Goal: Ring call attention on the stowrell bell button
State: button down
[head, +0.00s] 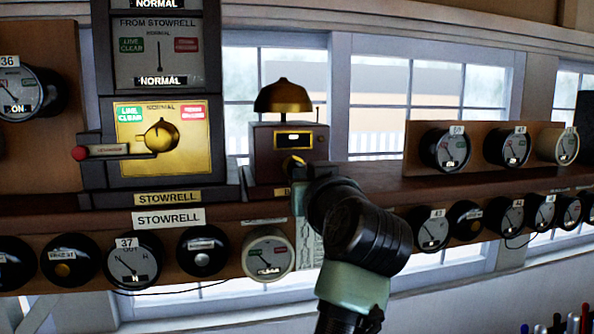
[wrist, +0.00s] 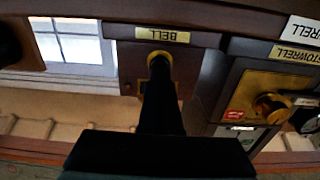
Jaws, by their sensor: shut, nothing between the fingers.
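The bell box (head: 288,140) is a dark wooden case with a brass dome bell (head: 283,97) on top, right of the Stowrell instrument (head: 160,137). Its brass button (head: 292,162) is on the lower front, partly hidden by my arm in the head view. The wrist view is upside down and shows the box (wrist: 186,84) with its BELL plate (wrist: 162,35) and the brass button (wrist: 158,54). My gripper (wrist: 160,66) is shut and empty, its dark fingertips in front of the button. I cannot tell whether they touch it. The head view mostly hides the fingers behind my arm.
The Stowrell instrument has a brass knob (head: 161,136) and a red-tipped lever (head: 80,153). A shelf (head: 385,184) runs under the box. Several round dials and plungers line the board below. A dial panel (head: 415,140) stands at right, with windows behind.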

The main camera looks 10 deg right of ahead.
jog(key=shift+w, duration=0.1)
dwell(1.0)
jog(key=shift+s+b, duration=0.65)
jog(key=shift+s, duration=1.85)
